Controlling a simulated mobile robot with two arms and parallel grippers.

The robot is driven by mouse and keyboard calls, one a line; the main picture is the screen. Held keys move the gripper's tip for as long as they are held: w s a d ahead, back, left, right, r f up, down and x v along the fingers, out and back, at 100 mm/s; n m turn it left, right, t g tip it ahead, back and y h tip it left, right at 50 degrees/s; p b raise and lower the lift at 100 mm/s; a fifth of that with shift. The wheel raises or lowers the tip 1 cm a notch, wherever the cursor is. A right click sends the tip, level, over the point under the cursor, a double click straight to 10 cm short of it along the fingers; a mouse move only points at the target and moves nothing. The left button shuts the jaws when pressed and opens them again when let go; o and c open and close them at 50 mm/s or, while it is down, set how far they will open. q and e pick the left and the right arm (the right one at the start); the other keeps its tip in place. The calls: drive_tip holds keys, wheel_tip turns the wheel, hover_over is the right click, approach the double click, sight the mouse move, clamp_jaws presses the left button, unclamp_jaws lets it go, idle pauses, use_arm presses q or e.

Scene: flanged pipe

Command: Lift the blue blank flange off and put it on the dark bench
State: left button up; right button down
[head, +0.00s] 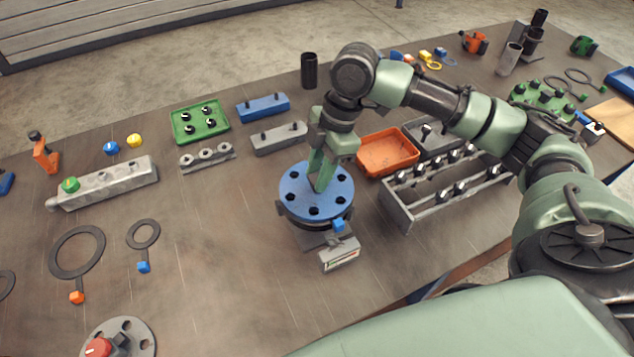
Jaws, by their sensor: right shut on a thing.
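The blue blank flange (296,198) is a round blue disc with a ring of dark holes, in the middle of the head view. It lies level over the dark pipe end and its grey mount (312,240); I cannot tell whether it touches or hangs just clear. My right gripper (322,182) points down at the middle of the disc. It is shut on the flange, and its fingers hide the part they grip. The dark bench (215,275) spreads all round. My left gripper is not in view.
A small grey box with a label (340,254) stands in front of the pipe. An orange tray (388,153) and a grey rack with bolts (440,190) stand to the right. Black gasket rings (77,230) lie left. Bare bench lies between the rings and flange.

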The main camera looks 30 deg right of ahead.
drive_tip(key=shift+r, duration=0.2)
wheel_tip(320, 180, up, 20)
drive_tip(key=b, duration=0.1)
idle(0.3)
idle(0.4)
wheel_tip(320, 180, up, 5)
drive_tip(key=p, duration=0.6)
drive_tip(key=shift+f, duration=0.15)
idle(0.6)
